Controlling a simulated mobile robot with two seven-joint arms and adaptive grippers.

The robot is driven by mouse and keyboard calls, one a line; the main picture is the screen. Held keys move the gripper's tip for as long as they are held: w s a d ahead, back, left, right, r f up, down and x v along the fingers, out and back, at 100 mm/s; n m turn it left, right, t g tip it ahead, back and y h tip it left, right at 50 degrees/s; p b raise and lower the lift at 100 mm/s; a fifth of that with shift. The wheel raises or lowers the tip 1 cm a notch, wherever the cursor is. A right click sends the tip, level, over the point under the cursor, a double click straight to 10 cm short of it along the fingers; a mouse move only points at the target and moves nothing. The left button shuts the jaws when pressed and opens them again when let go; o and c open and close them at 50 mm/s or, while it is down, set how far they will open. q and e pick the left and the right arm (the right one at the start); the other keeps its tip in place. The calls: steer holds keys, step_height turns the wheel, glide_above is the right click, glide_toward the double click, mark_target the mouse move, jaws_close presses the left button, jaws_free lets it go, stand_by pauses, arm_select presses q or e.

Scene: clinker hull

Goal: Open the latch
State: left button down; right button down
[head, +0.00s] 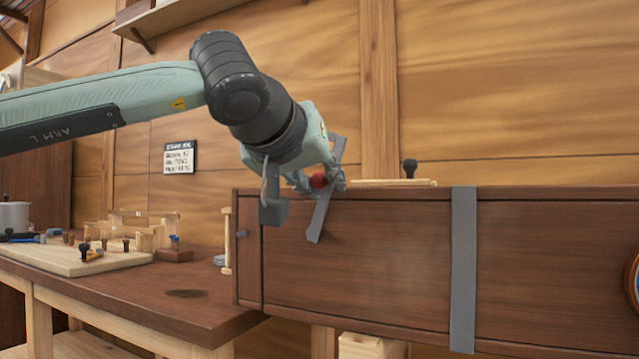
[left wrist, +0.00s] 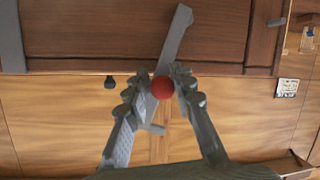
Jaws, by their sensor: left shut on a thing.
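The latch is a flat grey bar (head: 320,217) with a round red knob (head: 319,181), at the upper left part of a dark wooden box front (head: 370,260). The bar stands tilted, its top end leaning right above the box edge. My left gripper (head: 320,182) is shut on the latch at the red knob. In the left wrist view the knob (left wrist: 162,88) sits between the fingertips of my left gripper (left wrist: 158,84), and the bar (left wrist: 176,38) runs up across the wood. The fingers partly hide the bar's middle. My right gripper is not in view.
A grey vertical strap (head: 463,270) crosses the box to the right. A small grey catch (head: 242,233) sits at the box's left end. A workbench (head: 150,290) at left bears a pale board (head: 70,262) with small tools. A wooden wall stands behind.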

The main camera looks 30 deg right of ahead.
arm_select(q)
steer(key=shift+r, duration=0.1)
steer(key=c, duration=1.3)
jaws_free()
steer(key=v, duration=1.2)
